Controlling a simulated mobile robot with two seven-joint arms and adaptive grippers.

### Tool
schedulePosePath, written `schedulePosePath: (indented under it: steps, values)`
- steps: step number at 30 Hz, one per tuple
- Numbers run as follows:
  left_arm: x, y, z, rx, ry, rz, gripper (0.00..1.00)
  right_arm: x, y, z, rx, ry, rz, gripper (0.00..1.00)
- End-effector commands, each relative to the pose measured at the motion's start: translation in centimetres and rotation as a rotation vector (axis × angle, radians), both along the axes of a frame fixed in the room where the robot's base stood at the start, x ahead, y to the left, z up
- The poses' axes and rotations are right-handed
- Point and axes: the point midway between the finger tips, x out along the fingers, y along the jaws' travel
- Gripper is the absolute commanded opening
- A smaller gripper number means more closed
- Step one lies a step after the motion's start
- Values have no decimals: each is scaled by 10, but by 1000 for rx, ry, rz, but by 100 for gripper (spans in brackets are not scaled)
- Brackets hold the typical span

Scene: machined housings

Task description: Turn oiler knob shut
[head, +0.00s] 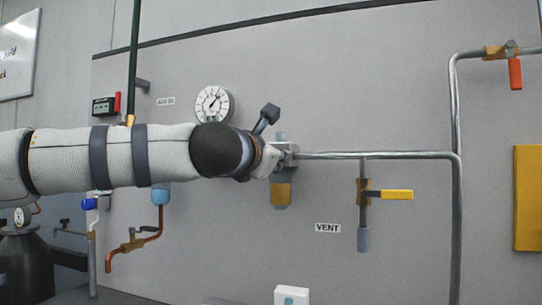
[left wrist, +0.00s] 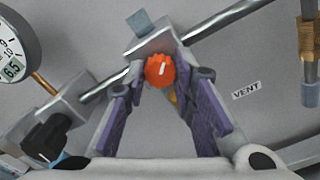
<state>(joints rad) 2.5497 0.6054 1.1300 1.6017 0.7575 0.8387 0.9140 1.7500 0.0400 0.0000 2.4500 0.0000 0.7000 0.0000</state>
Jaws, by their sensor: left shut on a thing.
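The oiler (head: 281,195) sits on the pipe in the middle of the wall panel, a grey body with an amber bowl below. Its orange-red knob (left wrist: 160,71) has a white mark on its face and shows in the left wrist view. My left gripper (left wrist: 168,73) has its purple-padded fingers on either side of the knob, shut on it. In the head view my left gripper (head: 280,157) is at the oiler, and it and the arm hide the knob. My right gripper is not in view.
A round gauge (head: 213,104) is behind my left arm. A pipe (head: 390,154) runs right from the oiler, with a yellow-handled valve (head: 396,195) hanging below it beside a VENT label (head: 327,228). A red-handled valve (head: 515,73) is at upper right. The panel below the oiler is fairly clear.

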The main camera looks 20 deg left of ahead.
Motion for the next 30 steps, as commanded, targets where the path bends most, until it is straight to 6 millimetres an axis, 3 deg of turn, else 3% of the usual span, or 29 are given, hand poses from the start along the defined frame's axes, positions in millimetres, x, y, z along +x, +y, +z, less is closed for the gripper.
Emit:
schedulePosePath:
  steps: [18,30]
  values:
    - [0,1,1,-557,17,0,0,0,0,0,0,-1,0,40]
    - [0,1,2,-765,22,-1,0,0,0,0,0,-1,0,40]
